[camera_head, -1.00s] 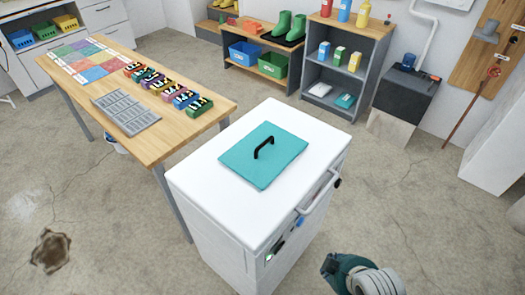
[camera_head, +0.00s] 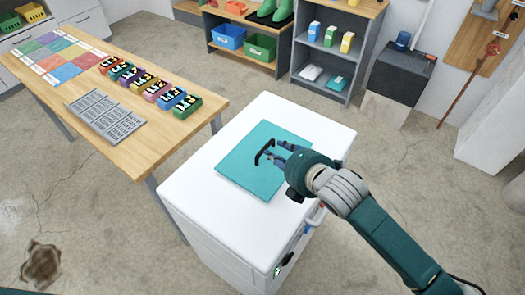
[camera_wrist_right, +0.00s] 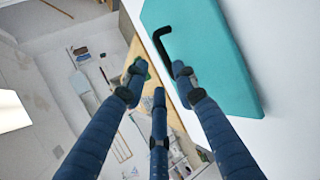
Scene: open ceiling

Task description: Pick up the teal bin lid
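The teal bin lid (camera_head: 245,180) is a flat square with a black bar handle (camera_head: 262,149), lying on the white cabinet top. My right gripper (camera_head: 279,152) comes in from the right, with its blue fingers over the lid beside the handle. In the right wrist view, its several fingers (camera_wrist_right: 158,79) are spread and nothing is between them. There the handle (camera_wrist_right: 162,42) lies just past the fingertips, above the teal lid (camera_wrist_right: 203,50). I cannot tell whether a finger touches the handle. My left gripper is not in view.
The white cabinet (camera_head: 205,205) has a front rail handle on its right side. A wooden table (camera_head: 150,155) with a grey tray (camera_head: 105,117) and several small coloured bins stands left. Shelves (camera_head: 333,55) stand behind. Open concrete floor lies between.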

